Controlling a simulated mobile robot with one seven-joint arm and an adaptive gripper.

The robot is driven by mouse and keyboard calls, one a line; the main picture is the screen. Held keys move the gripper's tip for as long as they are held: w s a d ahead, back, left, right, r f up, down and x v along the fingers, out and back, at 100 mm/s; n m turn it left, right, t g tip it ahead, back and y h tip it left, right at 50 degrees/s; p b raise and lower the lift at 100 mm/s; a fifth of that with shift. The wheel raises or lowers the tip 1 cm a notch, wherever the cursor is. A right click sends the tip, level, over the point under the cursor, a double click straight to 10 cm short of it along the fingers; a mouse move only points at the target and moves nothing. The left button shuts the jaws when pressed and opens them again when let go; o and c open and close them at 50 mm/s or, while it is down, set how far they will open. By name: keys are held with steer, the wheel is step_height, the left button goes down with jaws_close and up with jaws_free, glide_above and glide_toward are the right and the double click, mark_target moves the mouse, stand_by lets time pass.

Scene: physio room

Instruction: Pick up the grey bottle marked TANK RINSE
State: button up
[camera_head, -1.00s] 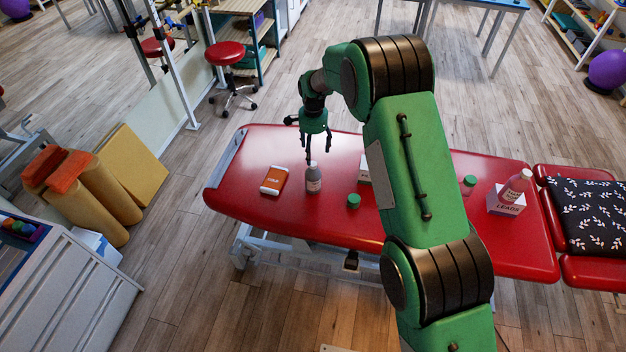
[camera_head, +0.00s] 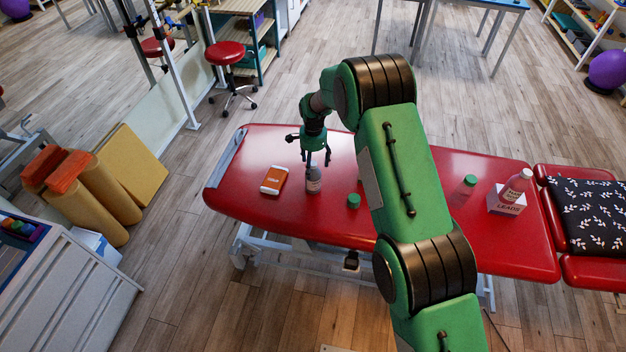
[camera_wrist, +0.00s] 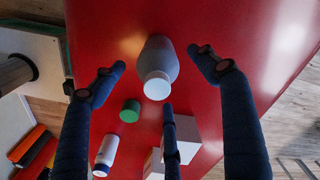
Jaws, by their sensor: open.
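A grey bottle (camera_head: 314,182) with a pale cap and a label stands upright on the red treatment couch (camera_head: 245,205); the label is too small to read. In the wrist view the grey bottle (camera_wrist: 160,58) is seen from its cap end, between my spread fingers. My gripper (camera_head: 318,164) is open and empty, pointing down just above the bottle, its fingers near the bottle's top in the head view. In the wrist view my gripper (camera_wrist: 158,58) has one finger on each side of the bottle and a third below its cap; contact cannot be told.
Farther right are another green-capped container (camera_head: 468,184) and a pink bottle (camera_head: 518,185) on a white LEADS box (camera_head: 505,202).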

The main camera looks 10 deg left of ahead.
mark_target(313, 173)
steer(key=shift+f, duration=0.15)
steer(key=shift+s+f, duration=0.15)
steer(key=shift+f, duration=2.3)
steer(key=c, duration=1.8)
steer(key=shift+r, duration=0.15)
